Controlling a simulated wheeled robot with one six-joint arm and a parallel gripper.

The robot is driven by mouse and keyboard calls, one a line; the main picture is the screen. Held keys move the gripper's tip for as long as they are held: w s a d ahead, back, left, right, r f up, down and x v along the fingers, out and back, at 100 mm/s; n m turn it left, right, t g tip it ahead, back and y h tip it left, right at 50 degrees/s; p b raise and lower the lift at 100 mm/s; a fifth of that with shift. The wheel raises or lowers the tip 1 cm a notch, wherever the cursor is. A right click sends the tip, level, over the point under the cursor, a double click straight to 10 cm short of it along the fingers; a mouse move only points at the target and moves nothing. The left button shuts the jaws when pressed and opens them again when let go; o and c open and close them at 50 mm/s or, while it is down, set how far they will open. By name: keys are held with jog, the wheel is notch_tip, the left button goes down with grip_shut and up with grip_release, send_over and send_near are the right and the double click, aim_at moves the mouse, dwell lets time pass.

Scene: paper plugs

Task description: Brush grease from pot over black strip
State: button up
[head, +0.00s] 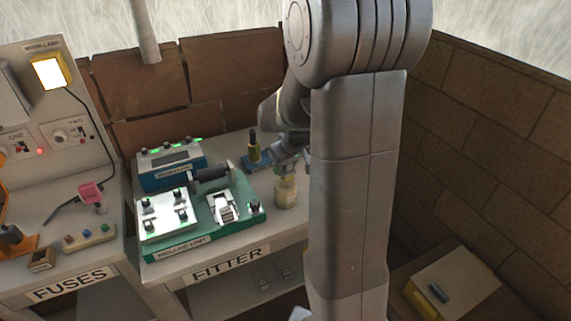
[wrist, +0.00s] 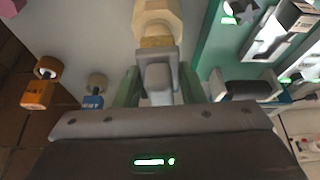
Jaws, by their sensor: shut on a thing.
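The grease pot (head: 286,193), a cream jar, stands on the bench at the right of the green roller unit (head: 250,218). It also shows at the top of the wrist view (wrist: 157,18). My gripper (head: 289,160) is just above the pot, partly hidden by my arm. In the wrist view my gripper (wrist: 158,85) is shut on a grey handle, which I take for the brush (wrist: 158,76). The brush's far end is at the pot; whether it is inside is unclear. A dark cylinder (head: 210,173) lies across the roller unit; I cannot make out a separate black strip.
A blue box with green lights (head: 172,168) and a white panel (head: 165,215) are at left. The FUSES bench (head: 75,268) is further left. Brick walls close the back and right.

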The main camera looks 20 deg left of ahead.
jog(key=shift+f+b, duration=0.55)
jog(key=shift+b, duration=0.05)
dwell(1.9)
jog(key=shift+r, duration=0.1)
jog(key=shift+r+p, duration=2.3)
jog(key=shift+r, duration=1.2)
jog(key=w+d+f+m+h, duration=0.1)
jog(key=w+d+f+m, duration=0.2)
jog(key=d, duration=0.6)
jog(key=w+d+f+m+t+h, duration=0.1)
jog(key=w+d+f+m, duration=0.3)
jog(key=d, duration=0.5)
jog(key=w+d+f+m+t+h, duration=0.1)
jog(key=w+d+f+m, duration=0.3)
jog(key=d, duration=0.5)
notch_tip(320, 180, down, 3)
jog(key=shift+w+f+h, duration=0.1)
jog(key=shift+w+h, duration=0.2)
jog(key=shift+w, duration=0.95)
jog(key=shift+s, duration=0.15)
